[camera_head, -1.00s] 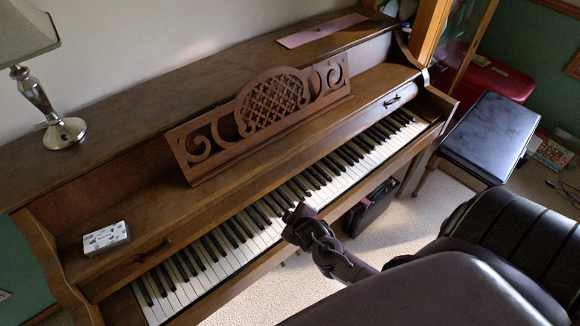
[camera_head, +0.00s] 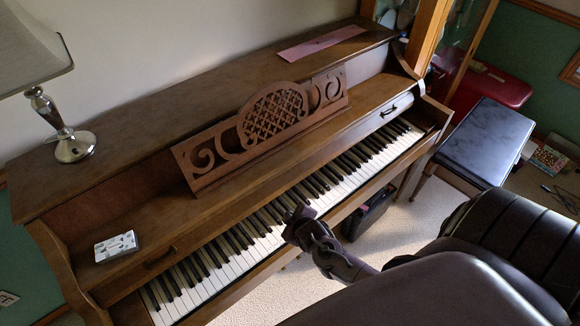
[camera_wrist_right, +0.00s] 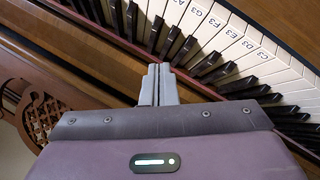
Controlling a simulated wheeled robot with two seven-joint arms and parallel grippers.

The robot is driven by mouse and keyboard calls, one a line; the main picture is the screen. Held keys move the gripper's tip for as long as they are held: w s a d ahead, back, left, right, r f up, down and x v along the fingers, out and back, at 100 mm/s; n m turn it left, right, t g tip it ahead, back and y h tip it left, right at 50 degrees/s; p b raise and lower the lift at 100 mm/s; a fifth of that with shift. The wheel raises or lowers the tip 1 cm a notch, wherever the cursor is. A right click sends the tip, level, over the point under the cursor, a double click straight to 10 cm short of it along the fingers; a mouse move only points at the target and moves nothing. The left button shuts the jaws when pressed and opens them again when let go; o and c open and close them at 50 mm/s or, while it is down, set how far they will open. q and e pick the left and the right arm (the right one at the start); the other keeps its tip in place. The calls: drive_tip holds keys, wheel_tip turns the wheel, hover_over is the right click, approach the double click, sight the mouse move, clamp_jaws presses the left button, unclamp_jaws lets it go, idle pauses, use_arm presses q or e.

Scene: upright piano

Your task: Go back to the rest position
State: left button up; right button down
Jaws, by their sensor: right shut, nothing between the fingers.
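The upright piano (camera_head: 110,203) runs diagonally across the head view, with its white and black keys (camera_head: 285,225) uncovered. My right gripper (camera_head: 301,212) comes in from the lower right and overlaps the front edge of the keyboard in the head view; its height above the keys is hard to judge. In the right wrist view its two fingers (camera_wrist_right: 158,70) are pressed together with nothing between them. They point toward the keys, some of which carry letter labels (camera_wrist_right: 240,45). My left gripper is not in view.
A lamp (camera_head: 73,147) and a pink strip (camera_head: 321,44) sit on the piano top. A small patterned box (camera_head: 117,247) lies left of the keys. A black stool (camera_head: 486,140) stands right, a dark case (camera_head: 369,213) below the keyboard. Pale carpet (camera_head: 425,222) is clear between.

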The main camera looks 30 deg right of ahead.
drive_tip(key=s+a+r+m+g+y, duration=0.1)
drive_tip(key=s+a+r+g, duration=0.2)
drive_tip(key=r, duration=0.4)
drive_tip(key=s+a+r+m+g+y, duration=0.1)
drive_tip(key=s+a+r+m, duration=0.15)
drive_tip(key=s+r, duration=0.35)
drive_tip(key=s+a+r+m+g, duration=0.1)
drive_tip(key=s+a+r+g, duration=0.1)
drive_tip(key=s+a+r, duration=0.35)
wheel_tip(320, 180, down, 30)
drive_tip(key=d+b, duration=0.2)
drive_tip(key=b, duration=0.1)
drive_tip(key=s+d+f+g+b, duration=0.1)
drive_tip(key=s+d+f, duration=0.2)
drive_tip(key=s+f, duration=1.6)
drive_tip(key=shift+d+f+n+g, duration=0.15)
drive_tip(key=shift+f+n+g, duration=0.25)
drive_tip(key=shift+f, duration=0.3)
